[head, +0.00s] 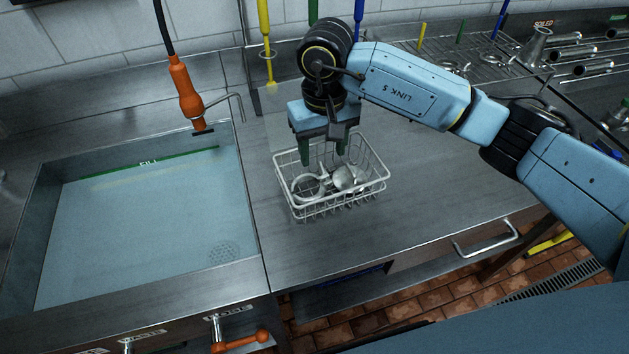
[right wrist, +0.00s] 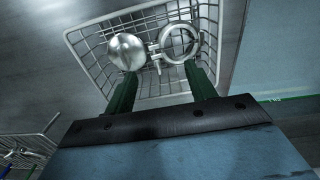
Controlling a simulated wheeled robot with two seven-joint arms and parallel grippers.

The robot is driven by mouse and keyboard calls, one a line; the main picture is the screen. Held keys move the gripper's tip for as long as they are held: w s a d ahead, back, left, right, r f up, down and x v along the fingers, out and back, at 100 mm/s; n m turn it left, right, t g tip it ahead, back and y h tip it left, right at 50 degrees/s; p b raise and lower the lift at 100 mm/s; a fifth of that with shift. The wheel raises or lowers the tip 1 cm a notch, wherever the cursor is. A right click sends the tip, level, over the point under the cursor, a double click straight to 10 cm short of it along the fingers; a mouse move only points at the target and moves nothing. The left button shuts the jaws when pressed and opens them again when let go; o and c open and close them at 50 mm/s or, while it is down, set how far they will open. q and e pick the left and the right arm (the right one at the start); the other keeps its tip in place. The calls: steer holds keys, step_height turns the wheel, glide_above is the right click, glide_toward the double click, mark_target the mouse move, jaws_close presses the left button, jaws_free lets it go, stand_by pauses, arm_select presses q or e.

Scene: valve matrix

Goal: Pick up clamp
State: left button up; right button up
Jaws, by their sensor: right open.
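A silver ring-shaped clamp (head: 308,186) lies in a white wire basket (head: 330,208) on the steel counter. A round, shiny metal piece (head: 349,179) lies right beside it. In the right wrist view the clamp (right wrist: 179,43) is at right and the round piece (right wrist: 127,52) at left, with small metal fittings between them; I cannot tell whether they are joined. My right gripper (head: 323,157) points down over the basket, its green fingers open and empty. In the right wrist view its fingertips (right wrist: 160,68) are spread in front of the two metal pieces. My left gripper is out of view.
A water-filled sink (head: 150,230) is left of the basket, with an orange hanging sprayer (head: 187,95) above. A wire rack (head: 455,55) and metal pipe parts (head: 580,60) stand at back right. The counter right of the basket (head: 430,205) is clear.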

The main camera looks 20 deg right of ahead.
mark_target(324, 174)
step_height(324, 174, down, 6)
steer(key=shift+w+d+f+p, duration=0.15)
steer(key=shift+f+p, duration=0.1)
steer(key=shift+p, duration=0.15)
jaws_close()
stand_by(0.3)
